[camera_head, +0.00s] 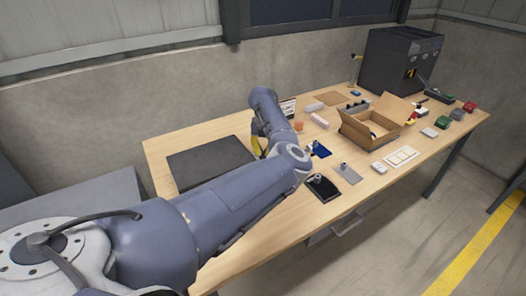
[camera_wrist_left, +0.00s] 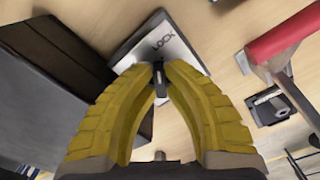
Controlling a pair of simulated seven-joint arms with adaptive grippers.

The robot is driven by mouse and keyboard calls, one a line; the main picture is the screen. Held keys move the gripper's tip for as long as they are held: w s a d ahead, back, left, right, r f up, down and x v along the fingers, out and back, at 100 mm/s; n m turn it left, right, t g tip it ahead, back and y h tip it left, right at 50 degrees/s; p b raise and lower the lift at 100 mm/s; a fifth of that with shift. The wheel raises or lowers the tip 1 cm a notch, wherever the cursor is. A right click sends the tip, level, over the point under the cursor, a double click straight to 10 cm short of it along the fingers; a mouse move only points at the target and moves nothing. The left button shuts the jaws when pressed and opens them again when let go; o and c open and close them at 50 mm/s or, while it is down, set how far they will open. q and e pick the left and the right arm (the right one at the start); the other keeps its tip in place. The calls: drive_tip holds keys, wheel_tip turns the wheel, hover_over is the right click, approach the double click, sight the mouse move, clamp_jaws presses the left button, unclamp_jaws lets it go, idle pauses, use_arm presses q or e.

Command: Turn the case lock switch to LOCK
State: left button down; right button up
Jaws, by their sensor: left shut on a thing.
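In the left wrist view, a pale plate marked LOCK (camera_wrist_left: 170,42) lies just beyond my fingertips. A small dark switch knob (camera_wrist_left: 159,78) stands between the tips of my left gripper (camera_wrist_left: 159,72). The two yellow fingers are closed on this knob, with a gap lower down between them. The fingertips hide part of the switch, and I cannot tell its exact setting. In the head view, only a bit of yellow of my left gripper (camera_head: 259,146) shows beside my arm, over the table. My right gripper does not show.
A dark flat mat (camera_head: 208,162) lies to the left on the wooden table. An open cardboard box (camera_head: 362,134) and a black machine (camera_head: 396,65) stand to the right. In the wrist view, a red handle (camera_wrist_left: 288,32) rises close on the right.

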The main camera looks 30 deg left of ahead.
sight(264, 151)
use_arm(q)
drive_tip(key=shift+d+m, duration=0.1)
drive_tip(key=shift+m, duration=0.9)
drive_tip(key=c, duration=1.5)
unclamp_jaws()
drive_tip(key=shift+o, duration=0.2)
wheel_tip(264, 151, up, 12)
